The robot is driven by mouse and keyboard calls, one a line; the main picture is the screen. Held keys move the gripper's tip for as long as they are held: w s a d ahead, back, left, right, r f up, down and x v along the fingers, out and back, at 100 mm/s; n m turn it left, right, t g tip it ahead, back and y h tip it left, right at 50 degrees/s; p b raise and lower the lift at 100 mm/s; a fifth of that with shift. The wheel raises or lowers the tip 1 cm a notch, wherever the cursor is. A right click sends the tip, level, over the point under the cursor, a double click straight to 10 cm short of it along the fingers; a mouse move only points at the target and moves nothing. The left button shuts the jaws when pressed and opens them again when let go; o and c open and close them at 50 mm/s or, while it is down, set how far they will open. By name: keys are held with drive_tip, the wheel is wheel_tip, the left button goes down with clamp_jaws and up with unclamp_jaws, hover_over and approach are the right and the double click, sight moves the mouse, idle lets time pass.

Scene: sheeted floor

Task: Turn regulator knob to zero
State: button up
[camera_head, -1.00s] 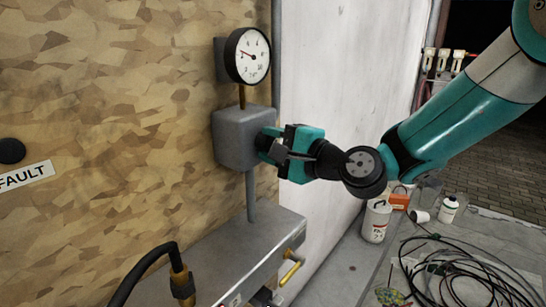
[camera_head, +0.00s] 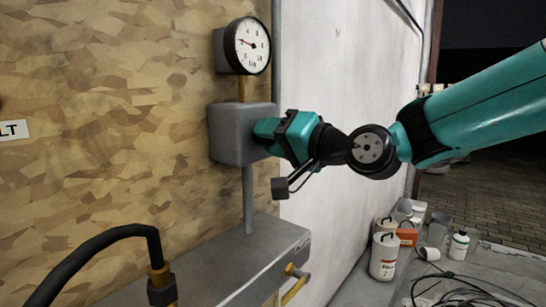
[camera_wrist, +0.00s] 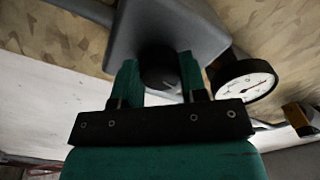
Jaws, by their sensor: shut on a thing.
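The regulator is a grey box (camera_head: 232,135) on a vertical pipe, with a round white-faced gauge (camera_head: 247,46) above it. The gauge needle points to the left side of the dial. My teal and black gripper (camera_head: 264,132) reaches the right face of the box and hides the knob there. In the wrist view the dark round knob (camera_wrist: 158,66) sits between the two teal fingers of my gripper (camera_wrist: 160,76), which are shut on it. The grey box (camera_wrist: 190,28) and the gauge (camera_wrist: 244,82) also show there.
A grey metal ledge (camera_head: 225,262) with a brass fitting lies below the box. A black hose (camera_head: 95,247) curves up at the lower left. Cans (camera_head: 384,257), bottles and black cables lie on the sheeted floor at right.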

drive_tip(key=shift+f+n+b, duration=0.2)
drive_tip(key=shift+n+b, duration=1)
drive_tip(key=o, duration=0.9)
drive_tip(key=shift+r, duration=0.1)
drive_tip(key=shift+b+v, duration=2.05)
drive_tip(key=shift+v, duration=6.7)
drive_tip(key=shift+s+a, duration=0.1)
